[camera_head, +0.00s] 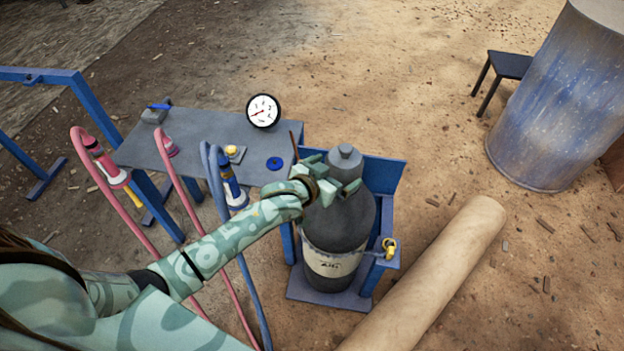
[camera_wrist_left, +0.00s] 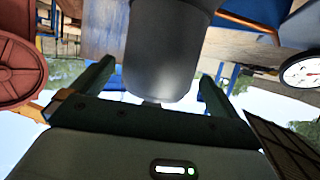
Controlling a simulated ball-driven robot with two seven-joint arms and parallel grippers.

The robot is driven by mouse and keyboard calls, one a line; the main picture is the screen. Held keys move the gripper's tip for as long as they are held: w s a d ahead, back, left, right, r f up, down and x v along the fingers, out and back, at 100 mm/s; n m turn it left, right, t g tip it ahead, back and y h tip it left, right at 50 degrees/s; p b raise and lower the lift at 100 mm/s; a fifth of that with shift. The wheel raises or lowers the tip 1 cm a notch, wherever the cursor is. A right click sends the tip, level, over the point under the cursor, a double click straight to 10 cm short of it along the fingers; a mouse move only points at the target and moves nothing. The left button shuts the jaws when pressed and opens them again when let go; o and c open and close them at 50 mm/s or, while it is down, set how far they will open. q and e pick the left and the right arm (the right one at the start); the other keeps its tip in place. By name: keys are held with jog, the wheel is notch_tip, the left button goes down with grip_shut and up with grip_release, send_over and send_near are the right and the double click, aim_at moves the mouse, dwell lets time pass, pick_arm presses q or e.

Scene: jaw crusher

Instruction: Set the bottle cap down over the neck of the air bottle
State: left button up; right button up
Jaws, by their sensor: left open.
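The grey air bottle (camera_head: 338,222) stands upright in a blue stand (camera_head: 392,178), with a pale label band around its lower part. The dark grey bottle cap (camera_head: 345,163), with a small knob on top, sits upright at the bottle's top, where the neck is hidden. I cannot tell whether its lower rim is fully down. My left gripper (camera_head: 331,174) is open at the cap's near left side. In the left wrist view, the cap (camera_wrist_left: 165,50) shows between the spread fingers (camera_wrist_left: 157,72), with visible gaps on both sides. My right gripper is not in view.
A grey table (camera_head: 203,135) with a gauge (camera_head: 263,110), a blue disc (camera_head: 275,163) and a yellow-topped piece (camera_head: 234,152) stands left of the bottle. Red and blue hoses hang in front. A tan pipe (camera_head: 440,270) lies at right; a blue drum (camera_head: 560,100) stands behind.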

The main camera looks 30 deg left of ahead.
pick_arm(q)
jog(key=p+v, duration=0.5)
jog(key=v, duration=0.9)
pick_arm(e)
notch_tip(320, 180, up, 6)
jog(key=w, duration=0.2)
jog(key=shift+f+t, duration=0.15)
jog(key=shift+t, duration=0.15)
pick_arm(q)
jog(key=s+a+f+m+g+y+p, duration=0.1)
jog(key=s+a+f+g+p, duration=0.2)
jog(key=s+f, duration=0.5)
jog(key=s+a+f+g+y+p, duration=0.2)
jog(key=s+a+f+p, duration=0.15)
jog(key=s+f, duration=0.45)
jog(key=s+d+f+g+p, duration=0.1)
jog(key=s+g+p, duration=0.2)
jog(key=s, duration=1)
jog(key=s+d+f+g+p, duration=0.2)
jog(key=s+g+p, duration=0.2)
jog(key=s, duration=0.9)
jog(key=p, duration=0.3)
jog(key=shift+s+f, duration=0.3)
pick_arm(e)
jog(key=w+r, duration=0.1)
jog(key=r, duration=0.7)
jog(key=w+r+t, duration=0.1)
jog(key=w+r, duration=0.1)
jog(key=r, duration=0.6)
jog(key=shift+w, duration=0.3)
